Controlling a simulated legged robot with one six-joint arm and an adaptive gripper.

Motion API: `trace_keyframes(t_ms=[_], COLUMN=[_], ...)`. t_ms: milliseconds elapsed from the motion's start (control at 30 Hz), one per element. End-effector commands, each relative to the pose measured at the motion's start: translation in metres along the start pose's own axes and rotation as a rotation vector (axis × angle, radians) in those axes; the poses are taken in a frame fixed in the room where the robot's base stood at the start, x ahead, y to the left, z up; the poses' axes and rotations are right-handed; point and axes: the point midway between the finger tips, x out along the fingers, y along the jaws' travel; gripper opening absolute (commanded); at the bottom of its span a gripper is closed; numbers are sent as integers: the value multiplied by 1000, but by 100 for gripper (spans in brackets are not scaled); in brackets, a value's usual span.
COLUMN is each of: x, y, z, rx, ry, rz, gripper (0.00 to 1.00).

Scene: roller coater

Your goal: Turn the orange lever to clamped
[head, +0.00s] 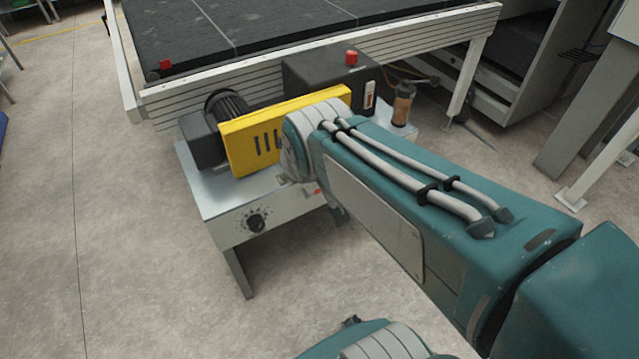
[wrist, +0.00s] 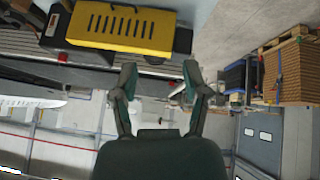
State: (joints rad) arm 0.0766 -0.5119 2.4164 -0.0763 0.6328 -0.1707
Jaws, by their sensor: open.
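The roller coater's steel base (head: 225,195) carries a yellow slotted guard (head: 265,140), which also shows in the wrist view (wrist: 122,27). I cannot clearly make out the orange lever in either view. A small orange-red patch (head: 313,190) shows on the base's front face beside my arm, but it is too small to identify. My gripper (wrist: 159,72) is open and empty in the wrist view, with its two fingers apart. It points past the yellow guard and touches nothing visible. In the head view my arm hides the gripper and the base's right part.
A black knob (head: 256,222) sits on the base's front. A dark motor (head: 228,104) and a black box (head: 310,78) with a red button (head: 351,57) stand behind. A dark-topped table (head: 250,30) lies beyond. The floor (head: 140,230) at left is clear.

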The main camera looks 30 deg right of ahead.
Motion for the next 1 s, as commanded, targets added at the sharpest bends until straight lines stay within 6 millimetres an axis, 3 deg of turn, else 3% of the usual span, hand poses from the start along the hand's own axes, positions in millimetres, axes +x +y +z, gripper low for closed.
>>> trace_keyframes(t_ms=[200, 500, 767, 1000], x=[62, 153, 238, 315], y=[42, 97, 137, 166], z=[-48, -88, -94, -76], rx=[-177, -440, -663, -854], ry=[73, 173, 260, 349], rz=[88, 193, 269, 335], gripper=[59, 59, 59, 59])
